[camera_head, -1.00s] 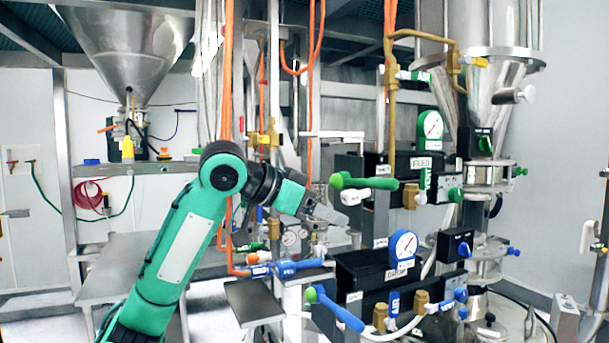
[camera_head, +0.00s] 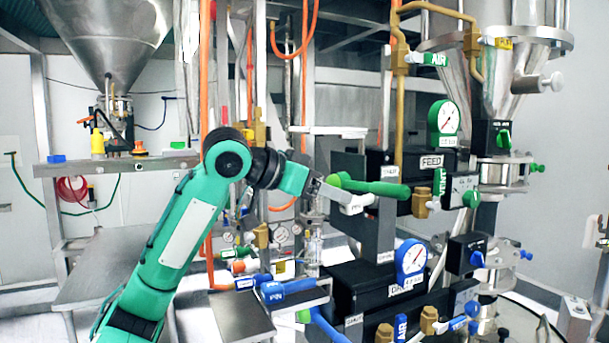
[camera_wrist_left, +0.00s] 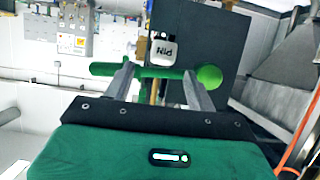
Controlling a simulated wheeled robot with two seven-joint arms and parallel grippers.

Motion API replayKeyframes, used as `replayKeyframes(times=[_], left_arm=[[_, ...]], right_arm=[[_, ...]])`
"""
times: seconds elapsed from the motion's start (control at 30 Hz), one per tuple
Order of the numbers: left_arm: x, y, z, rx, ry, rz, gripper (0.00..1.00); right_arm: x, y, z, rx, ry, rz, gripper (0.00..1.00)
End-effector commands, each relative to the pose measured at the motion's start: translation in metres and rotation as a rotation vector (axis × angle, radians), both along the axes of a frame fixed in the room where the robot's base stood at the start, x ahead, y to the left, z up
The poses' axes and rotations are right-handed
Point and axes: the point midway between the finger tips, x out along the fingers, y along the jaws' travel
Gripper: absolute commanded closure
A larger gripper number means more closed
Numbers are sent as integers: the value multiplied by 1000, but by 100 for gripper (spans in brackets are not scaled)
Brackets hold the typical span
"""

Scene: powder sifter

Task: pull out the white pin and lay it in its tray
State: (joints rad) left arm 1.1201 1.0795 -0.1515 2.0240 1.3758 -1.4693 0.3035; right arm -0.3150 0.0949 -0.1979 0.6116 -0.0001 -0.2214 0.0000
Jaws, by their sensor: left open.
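The white pin's labelled head (camera_head: 357,205) sticks out below the green handle on the dark feed panel. In the left wrist view the white labelled piece (camera_wrist_left: 163,50) sits against the dark plate, just beyond the fingertips. My left gripper (camera_head: 338,196) is open beside it, with its fingers pointing at the panel. In the wrist view my fingers (camera_wrist_left: 160,76) stand apart with nothing visibly held. The green handle (camera_wrist_left: 135,71) crosses behind or between them; I cannot tell which. I cannot say which surface is the pin's tray. My right gripper is out of view.
The green handle (camera_head: 375,188) lies very close to my fingers. A pale shelf (camera_head: 328,131) is above. Gauges and valves crowd the right; orange hoses hang behind my arm.

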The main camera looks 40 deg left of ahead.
Motion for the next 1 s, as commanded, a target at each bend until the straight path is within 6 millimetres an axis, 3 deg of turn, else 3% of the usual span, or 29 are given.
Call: replayKeyframes(times=[0.1,0.33,0.8,1.0], left_arm=[[21,-9,-7,-2,4,-3,44],[49,-21,-20,-1,2,-1,44],[60,-25,-27,0,-1,0,44],[59,-25,-27,0,-1,0,83]], right_arm=[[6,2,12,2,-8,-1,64],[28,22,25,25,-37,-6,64],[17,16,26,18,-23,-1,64],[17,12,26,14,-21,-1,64]])
